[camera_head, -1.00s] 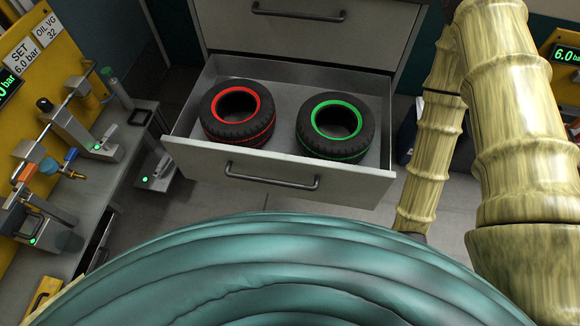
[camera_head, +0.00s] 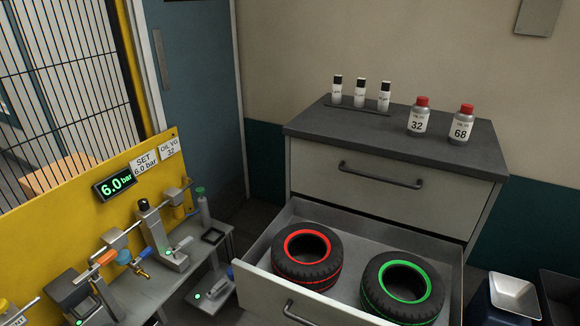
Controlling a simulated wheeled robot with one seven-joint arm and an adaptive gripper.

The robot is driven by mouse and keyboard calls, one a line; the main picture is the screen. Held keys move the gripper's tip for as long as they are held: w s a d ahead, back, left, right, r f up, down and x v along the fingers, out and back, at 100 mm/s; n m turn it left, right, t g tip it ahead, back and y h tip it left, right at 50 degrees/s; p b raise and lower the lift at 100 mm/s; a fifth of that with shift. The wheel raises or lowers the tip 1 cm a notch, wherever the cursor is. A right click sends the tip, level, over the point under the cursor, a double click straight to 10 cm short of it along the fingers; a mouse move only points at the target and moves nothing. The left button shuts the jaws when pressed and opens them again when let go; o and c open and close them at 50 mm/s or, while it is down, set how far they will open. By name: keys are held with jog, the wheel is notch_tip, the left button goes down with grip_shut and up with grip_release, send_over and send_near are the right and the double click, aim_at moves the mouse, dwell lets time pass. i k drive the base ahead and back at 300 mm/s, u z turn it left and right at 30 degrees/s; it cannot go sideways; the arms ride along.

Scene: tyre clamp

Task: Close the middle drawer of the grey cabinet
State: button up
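The grey cabinet (camera_head: 318,180) stands against the back wall, with a dark worktop. Its top drawer, with a dark bar handle (camera_head: 381,174), is shut. The drawer just below it (camera_head: 275,290) is pulled far out. It holds a tyre with a red ring (camera_head: 307,256) at the left and a tyre with a green ring (camera_head: 403,287) at the right. Its front handle (camera_head: 300,315) is partly cut off by the lower picture edge. Anything lower on the cabinet is out of view. My gripper is not in view.
A bench (camera_head: 135,300) with clamp fixtures and a yellow panel (camera_head: 70,240) stands close at the left of the open drawer. Bins (camera_head: 512,295) stand at the lower right. Bottles (camera_head: 419,117) and small vials (camera_head: 360,93) stand on the cabinet top.

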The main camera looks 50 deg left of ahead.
aim_at(279, 302)
jog(key=k, duration=0.25)
jog(key=u, duration=1.25)
jog(key=i, duration=0.5)
jog(key=k, duration=0.65)
jog(key=u, duration=0.1)
jog(key=i, duration=0.5)
jog(key=z, duration=0.05)
